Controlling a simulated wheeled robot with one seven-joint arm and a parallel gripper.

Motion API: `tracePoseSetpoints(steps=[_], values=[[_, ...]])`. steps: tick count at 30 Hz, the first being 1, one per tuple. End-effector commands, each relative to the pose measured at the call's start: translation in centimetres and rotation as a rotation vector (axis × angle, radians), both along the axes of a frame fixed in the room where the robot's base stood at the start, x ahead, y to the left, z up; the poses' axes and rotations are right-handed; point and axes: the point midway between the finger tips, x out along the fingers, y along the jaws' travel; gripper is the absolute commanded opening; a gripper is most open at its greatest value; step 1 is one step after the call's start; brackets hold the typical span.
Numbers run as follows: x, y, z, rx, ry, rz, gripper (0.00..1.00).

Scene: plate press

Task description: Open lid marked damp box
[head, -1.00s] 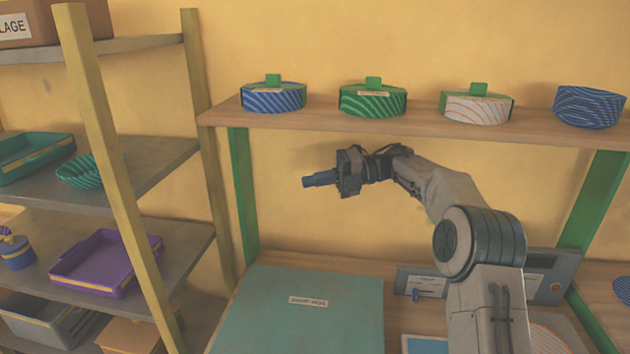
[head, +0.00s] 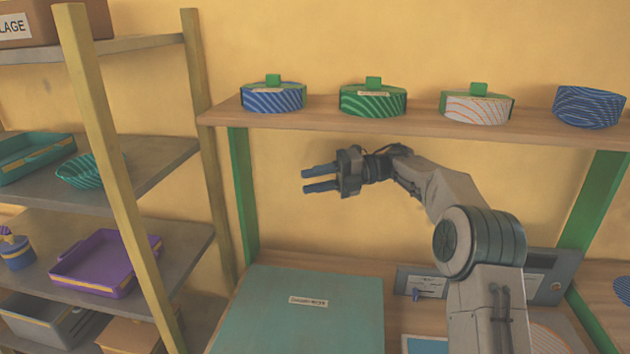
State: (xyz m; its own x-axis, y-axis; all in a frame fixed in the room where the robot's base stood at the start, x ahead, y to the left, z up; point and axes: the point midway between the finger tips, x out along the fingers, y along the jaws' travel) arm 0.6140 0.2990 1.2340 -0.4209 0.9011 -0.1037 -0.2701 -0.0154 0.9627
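The damp box is a wide teal box (head: 300,325) on the lower wooden surface, seen from above. Its flat lid appears closed and carries a small pale label (head: 308,301), whose lettering is blurred now. My gripper (head: 304,180) hangs in the air above and behind the box, below the upper shelf. Its two dark fingers point left with a gap between them, and nothing is held. The near edge of the box runs out of the picture.
The upper wooden shelf (head: 330,120) holds several striped round pots, close above my gripper. A shelving unit (head: 115,190) with trays is at left. The space directly above the box is clear.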

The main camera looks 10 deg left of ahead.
Motion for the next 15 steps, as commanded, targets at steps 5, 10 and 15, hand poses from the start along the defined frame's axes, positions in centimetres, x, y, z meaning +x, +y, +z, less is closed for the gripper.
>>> tracePoseSetpoints(steps=[5, 10, 15], values=[[0.0, 0.0, 0.0, 0.0, 0.0, 0.0, 0.33], [0.4, -0.8, 0.0, 0.001, -0.002, -0.002, 0.33], [1.7, -3.5, 0.2, 0.001, -0.002, -0.004, 0.33]])
